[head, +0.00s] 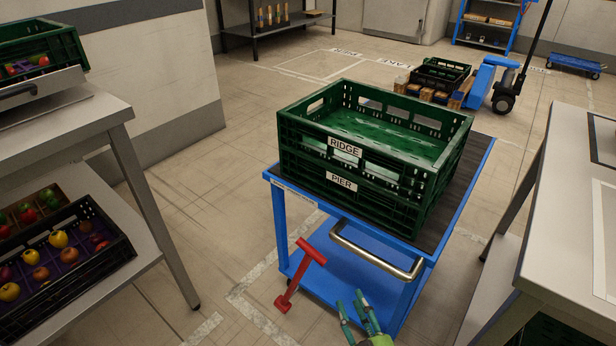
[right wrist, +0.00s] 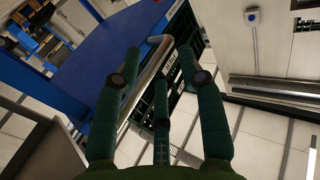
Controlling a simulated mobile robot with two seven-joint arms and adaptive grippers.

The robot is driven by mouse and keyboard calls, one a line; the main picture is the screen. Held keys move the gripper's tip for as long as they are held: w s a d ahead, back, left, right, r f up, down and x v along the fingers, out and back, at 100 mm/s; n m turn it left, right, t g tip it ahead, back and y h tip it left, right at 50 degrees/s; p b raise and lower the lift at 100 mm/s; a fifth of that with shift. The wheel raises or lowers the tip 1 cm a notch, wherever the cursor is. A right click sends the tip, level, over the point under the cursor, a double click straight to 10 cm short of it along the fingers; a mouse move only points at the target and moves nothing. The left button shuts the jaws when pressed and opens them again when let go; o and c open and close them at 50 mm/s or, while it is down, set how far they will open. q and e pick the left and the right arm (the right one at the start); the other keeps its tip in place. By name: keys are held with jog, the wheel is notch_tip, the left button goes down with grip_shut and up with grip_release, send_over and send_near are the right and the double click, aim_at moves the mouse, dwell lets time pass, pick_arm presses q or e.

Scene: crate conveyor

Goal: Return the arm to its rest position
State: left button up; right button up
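My right gripper (head: 362,314) shows at the bottom edge of the head view, in front of the blue cart (head: 281,217). Its green fingers are spread apart with nothing between them. In the right wrist view the gripper (right wrist: 158,72) is also open and empty, with the cart and its metal handle beyond the fingers. Most of the right arm is hidden below the head view. My left gripper and arm are not in view. On the cart, a green crate labelled RIDGE (head: 295,130) sits on one labelled PIER (head: 300,174). The upper crate looks empty.
The metal handle (head: 375,255) and a red T-shaped lever (head: 297,274) are close to the gripper. A bench (head: 567,200) stands right. A table (head: 75,125) stands left, with a black crate (head: 125,244) of fruit below. Floor between table and cart is clear.

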jog(key=s+d+f+g+h+p, duration=0.2)
jog(key=s+d+f+g+p, duration=0.15)
jog(key=s+f+p, duration=0.3)
jog(key=s+d+f+g+h+p, duration=0.1)
jog(key=s+d+f+g+p, duration=0.1)
jog(key=s+f+g+p, duration=0.4)
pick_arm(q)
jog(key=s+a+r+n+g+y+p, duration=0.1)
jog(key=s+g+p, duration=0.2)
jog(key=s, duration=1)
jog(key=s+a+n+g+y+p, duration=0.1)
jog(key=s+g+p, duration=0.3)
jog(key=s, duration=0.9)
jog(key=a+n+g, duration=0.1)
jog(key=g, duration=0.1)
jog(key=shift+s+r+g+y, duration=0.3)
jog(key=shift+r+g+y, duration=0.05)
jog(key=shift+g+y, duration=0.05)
pick_arm(e)
jog(key=s+d+f+g+h, duration=0.1)
jog(key=s+d+f+g, duration=0.1)
jog(key=s, duration=1)
jog(key=s+d+f+m+g+h, duration=0.1)
jog(key=s+d+g, duration=0.3)
jog(key=s, duration=0.8)
jog(key=shift+s+d+f+g, duration=0.15)
jog(key=shift+d+f+g, duration=0.2)
jog(key=shift+f+g, duration=0.3)
